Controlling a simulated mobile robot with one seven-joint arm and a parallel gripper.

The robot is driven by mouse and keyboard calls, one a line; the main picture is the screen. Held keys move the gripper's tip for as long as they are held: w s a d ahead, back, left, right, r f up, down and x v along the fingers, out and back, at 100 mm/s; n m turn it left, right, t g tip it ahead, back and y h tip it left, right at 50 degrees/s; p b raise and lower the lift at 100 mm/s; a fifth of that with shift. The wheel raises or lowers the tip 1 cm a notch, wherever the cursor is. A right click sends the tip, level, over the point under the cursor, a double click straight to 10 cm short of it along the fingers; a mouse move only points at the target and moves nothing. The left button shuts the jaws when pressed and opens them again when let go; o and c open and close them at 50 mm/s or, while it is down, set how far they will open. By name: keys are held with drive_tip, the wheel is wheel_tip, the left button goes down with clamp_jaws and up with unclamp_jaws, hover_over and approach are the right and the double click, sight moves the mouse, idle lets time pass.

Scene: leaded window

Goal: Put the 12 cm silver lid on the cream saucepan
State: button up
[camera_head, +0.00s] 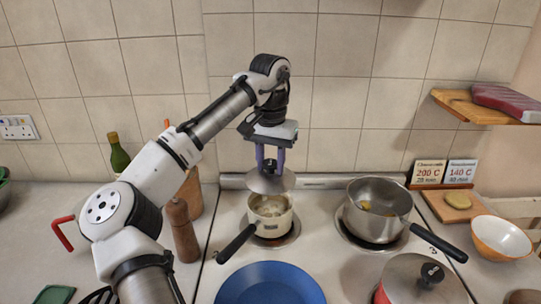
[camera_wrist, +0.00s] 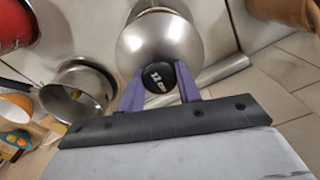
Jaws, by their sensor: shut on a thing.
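The small silver lid (camera_head: 265,183) hangs from my gripper (camera_head: 270,163), whose purple fingers are shut on its black knob. In the wrist view the lid (camera_wrist: 158,45) and its knob, marked with a number that looks like 12, sit between the fingertips (camera_wrist: 160,82). The cream saucepan (camera_head: 270,221) stands on the back left hob ring with its black handle toward the lower left. The lid is above the saucepan, apart from it, and looks slightly tilted. The pan's open mouth shows some contents. In the wrist view the lid hides most of the saucepan.
A larger steel pan (camera_head: 378,212) stands open on the right ring. A blue pan (camera_head: 268,284) is in front, and another lidded pan (camera_head: 421,281) is front right. A pepper mill (camera_head: 182,229) stands left; a shelf (camera_head: 480,108) juts out upper right.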

sight(271, 177)
drive_tip(key=shift+s+f+b, duration=0.15)
drive_tip(key=shift+f+b, duration=0.25)
drive_tip(key=shift+b, duration=0.05)
wheel_tip(271, 177, down, 4)
drive_tip(key=b, duration=0.3)
drive_tip(key=shift+r+b, duration=0.2)
drive_tip(key=shift+b, duration=0.1)
drive_tip(key=shift+f, duration=0.5)
drive_tip(key=shift+p, duration=0.8)
drive_tip(key=shift+f+p, duration=0.4)
drive_tip(key=shift+f, duration=0.15)
idle(1.6)
drive_tip(key=o, duration=1.9)
drive_tip(key=shift+c, duration=0.2)
